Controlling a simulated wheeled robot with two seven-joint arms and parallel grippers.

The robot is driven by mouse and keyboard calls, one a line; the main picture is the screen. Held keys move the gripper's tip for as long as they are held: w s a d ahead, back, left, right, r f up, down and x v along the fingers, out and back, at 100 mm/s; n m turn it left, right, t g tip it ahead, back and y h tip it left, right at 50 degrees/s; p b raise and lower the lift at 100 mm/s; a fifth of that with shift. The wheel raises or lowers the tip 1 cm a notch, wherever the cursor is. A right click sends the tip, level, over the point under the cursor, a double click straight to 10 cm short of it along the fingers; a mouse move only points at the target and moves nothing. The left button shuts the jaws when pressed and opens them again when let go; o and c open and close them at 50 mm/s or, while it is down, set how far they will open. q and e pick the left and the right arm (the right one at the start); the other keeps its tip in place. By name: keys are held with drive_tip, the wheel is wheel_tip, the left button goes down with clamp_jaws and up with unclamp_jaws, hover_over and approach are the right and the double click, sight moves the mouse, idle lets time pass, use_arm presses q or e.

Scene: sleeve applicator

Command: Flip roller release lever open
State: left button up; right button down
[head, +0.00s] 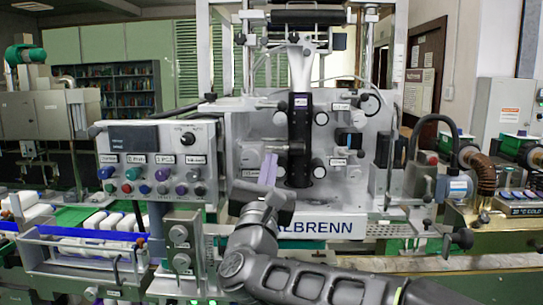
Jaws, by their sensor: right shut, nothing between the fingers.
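The white sleeve applicator (348,120) stands in the centre, with a dark vertical roller plate (300,125) on its front. A small grey metal rod (288,147) sticks out leftward across this plate; it may be the roller release lever, but the tiny labels are unreadable. My right forearm hides part of the machine's lower front. My left gripper is out of view.
A control panel (160,165) with coloured knobs and buttons stands left of my right gripper. A conveyor (66,240) with white packs runs at far left. A black hose (437,119) and a brown corrugated pipe (485,178) stand at right.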

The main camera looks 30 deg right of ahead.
sight(272, 106)
drive_tip(key=w+d+r+p, duration=0.4)
drive_tip(key=d+r+p, duration=0.1)
drive_tip(key=r+p, duration=0.1)
drive_tip(key=shift+w+r, duration=0.3)
drive_tip(key=shift+r, duration=0.35)
drive_tip(key=shift+d, duration=0.15)
drive_tip(key=shift+s+r+n+b, duration=0.1)
drive_tip(key=shift+n+b, duration=0.4)
drive_tip(key=shift+b, duration=0.25)
